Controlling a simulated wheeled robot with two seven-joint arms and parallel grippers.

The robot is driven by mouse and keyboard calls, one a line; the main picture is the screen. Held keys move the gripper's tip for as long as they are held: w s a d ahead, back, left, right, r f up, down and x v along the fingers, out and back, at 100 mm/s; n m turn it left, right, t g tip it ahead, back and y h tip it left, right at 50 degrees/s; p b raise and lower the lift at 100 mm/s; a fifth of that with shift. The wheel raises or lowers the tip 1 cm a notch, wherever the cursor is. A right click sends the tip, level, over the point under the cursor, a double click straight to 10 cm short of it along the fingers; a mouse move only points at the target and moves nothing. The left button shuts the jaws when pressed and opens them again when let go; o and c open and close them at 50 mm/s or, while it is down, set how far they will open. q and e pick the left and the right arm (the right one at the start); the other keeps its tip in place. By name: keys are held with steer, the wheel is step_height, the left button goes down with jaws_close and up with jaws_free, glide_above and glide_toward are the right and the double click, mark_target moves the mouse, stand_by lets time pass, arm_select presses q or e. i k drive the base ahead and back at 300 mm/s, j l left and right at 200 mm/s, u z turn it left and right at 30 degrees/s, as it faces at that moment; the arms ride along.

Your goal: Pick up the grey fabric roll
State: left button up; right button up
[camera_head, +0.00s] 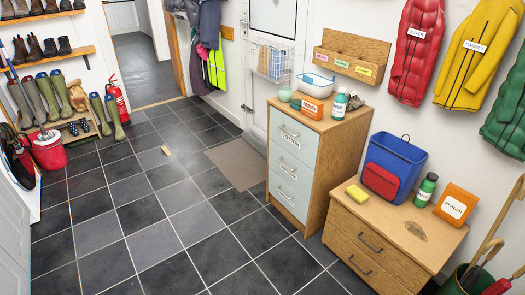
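I cannot clearly make out a grey fabric roll. A small grey-brown item (355,102) sits on top of the tall drawer cabinet (314,128), partly hidden behind a green-and-white bottle (340,104); I cannot tell whether it is the roll. Neither of my grippers is in view.
The low wooden chest (368,255) holds a blue bin (400,155), yellow sponge (357,192) and green bottle (426,188). A red bucket (49,154) stands left. The middle tiled floor is mostly clear.

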mark_target(255, 143)
steer(key=u, duration=0.45)
steer(key=i+u, duration=0.15)
steer(key=i, duration=0.7)
steer(key=i+u, duration=0.2)
steer(key=i, duration=0.65)
steer(key=i+z, duration=0.1)
steer(key=i, duration=1.1)
steer(key=i+z, duration=0.1)
steer(key=i, duration=1.1)
